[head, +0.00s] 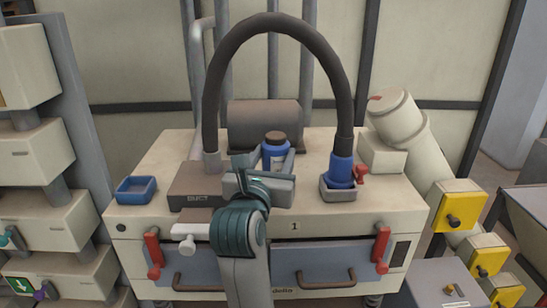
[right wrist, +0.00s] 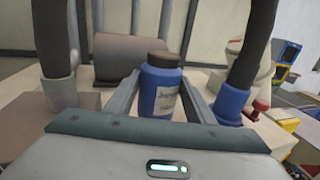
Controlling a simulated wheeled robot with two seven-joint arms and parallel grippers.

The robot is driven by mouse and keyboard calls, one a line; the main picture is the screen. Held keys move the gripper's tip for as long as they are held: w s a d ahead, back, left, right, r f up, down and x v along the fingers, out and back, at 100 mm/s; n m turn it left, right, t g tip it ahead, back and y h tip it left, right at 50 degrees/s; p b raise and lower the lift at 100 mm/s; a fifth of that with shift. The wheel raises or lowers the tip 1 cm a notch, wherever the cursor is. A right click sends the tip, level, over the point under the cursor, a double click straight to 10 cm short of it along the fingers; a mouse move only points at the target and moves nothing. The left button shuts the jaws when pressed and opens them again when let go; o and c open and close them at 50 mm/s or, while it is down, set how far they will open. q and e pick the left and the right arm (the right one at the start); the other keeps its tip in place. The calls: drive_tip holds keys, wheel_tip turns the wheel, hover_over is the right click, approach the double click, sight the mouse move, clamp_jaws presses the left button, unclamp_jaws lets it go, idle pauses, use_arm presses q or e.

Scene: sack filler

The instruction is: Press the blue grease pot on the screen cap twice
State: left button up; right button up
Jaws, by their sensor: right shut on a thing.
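The blue grease pot (head: 274,155) is a blue bottle with a brown lid and a pale label. It is upright between the fingers of my right gripper (head: 272,165), over the middle of the cream machine top. In the right wrist view the pot (right wrist: 160,88) sits between the two grey fingers, which are closed on its sides. Its bottom is hidden, so I cannot tell whether it touches the top. I cannot single out the screen cap. My left gripper is not in view.
A black hose (head: 275,22) arches over the pot, ending right in a blue fitting (head: 341,168) with a red tap. A dark cylinder (head: 264,122) lies behind. A blue tray (head: 136,190) and grey "DUCT" box (head: 197,187) stand left. Some cream top is clear.

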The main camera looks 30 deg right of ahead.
sight(273, 140)
drive_tip(key=shift+r+p, duration=1.4)
drive_tip(key=shift+r, duration=0.7)
drive_tip(key=shift+f, duration=0.1)
